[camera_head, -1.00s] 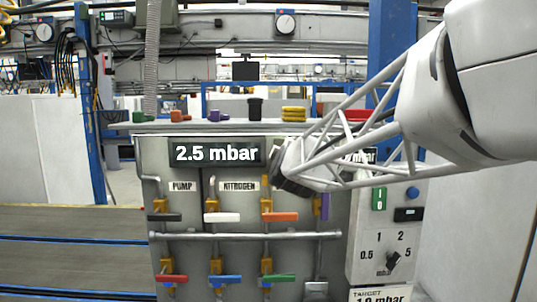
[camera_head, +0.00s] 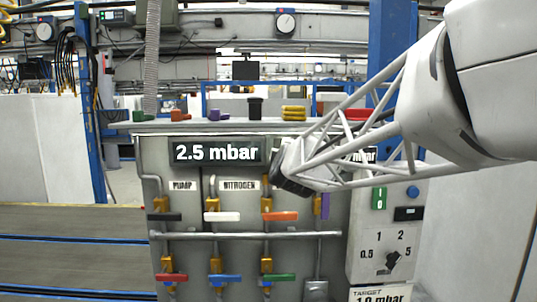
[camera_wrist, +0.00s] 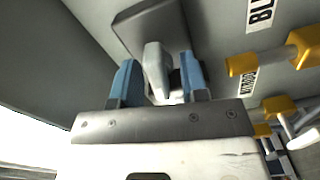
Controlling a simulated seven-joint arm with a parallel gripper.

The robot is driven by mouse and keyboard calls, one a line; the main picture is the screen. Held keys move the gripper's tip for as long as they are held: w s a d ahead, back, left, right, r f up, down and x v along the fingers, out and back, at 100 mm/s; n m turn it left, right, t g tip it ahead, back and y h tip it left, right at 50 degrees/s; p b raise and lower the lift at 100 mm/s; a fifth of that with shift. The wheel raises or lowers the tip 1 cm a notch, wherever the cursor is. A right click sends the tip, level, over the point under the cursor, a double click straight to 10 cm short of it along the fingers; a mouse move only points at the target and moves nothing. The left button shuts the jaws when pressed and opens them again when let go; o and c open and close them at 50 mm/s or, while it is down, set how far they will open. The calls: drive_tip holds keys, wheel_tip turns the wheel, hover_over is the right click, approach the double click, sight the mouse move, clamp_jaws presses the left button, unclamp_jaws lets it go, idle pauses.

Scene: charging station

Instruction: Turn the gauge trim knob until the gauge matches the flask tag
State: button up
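The grey panel (camera_head: 200,265) carries a gauge display (camera_head: 217,152) reading 2.5 mbar. A tag (camera_head: 380,296) at the bottom right reads TARGET 1.0 mbar, cut by the frame edge. My gripper (camera_head: 288,172) is at the panel, right of the gauge display. In the wrist view its two blue fingers (camera_wrist: 157,72) stand apart, on either side of a light grey knob (camera_wrist: 156,66) on a grey plate. A dark gap shows beside the right finger; contact is unclear.
Several coloured valve handles stick out from the panel, including white (camera_head: 222,216), orange (camera_head: 281,215), blue (camera_head: 225,278) and green (camera_head: 279,277). A black dial (camera_head: 388,262) marked 0.5 to 5 mbar is at lower right. A horizontal pipe (camera_head: 245,236) crosses the panel.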

idle(0.3)
drive_tip(key=s, duration=0.7)
drive_tip(key=shift+s, duration=0.4)
drive_tip(key=shift+f, duration=0.1)
idle(0.3)
drive_tip(key=s+d+f+m+g, duration=0.3)
drive_tip(key=s+f+m+g, duration=0.2)
drive_tip(key=s+f, duration=0.3)
drive_tip(key=s+d+f+m+g, duration=0.4)
drive_tip(key=s+f, duration=0.4)
drive_tip(key=s, duration=0.7)
drive_tip(key=s+d+f+m+g, duration=0.4)
drive_tip(key=s+f+m+g, duration=0.2)
drive_tip(key=s+f, duration=0.3)
drive_tip(key=shift+s+m, duration=0.4)
drive_tip(key=shift+s, duration=0.8)
